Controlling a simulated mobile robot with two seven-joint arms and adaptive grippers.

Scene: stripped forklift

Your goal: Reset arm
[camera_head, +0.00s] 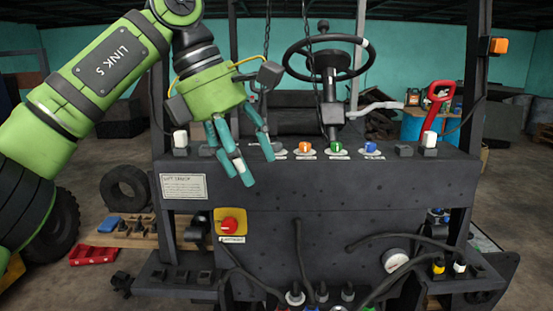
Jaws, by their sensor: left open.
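My left arm comes in from the left, a green arm with a "LINK 5" label. My left gripper (243,158) has teal fingers that point down and stand apart, with nothing between them. It hangs in front of the upper left part of the dark forklift panel (330,185) and hides part of its top edge. I cannot tell whether the fingertips touch the panel. My right gripper does not show in this view.
The panel top carries orange (306,147), green (337,148) and blue (370,147) knobs, with a steering wheel (328,50) behind. A red button (230,225) sits below the gripper. A red-handled lever (437,98) stands right.

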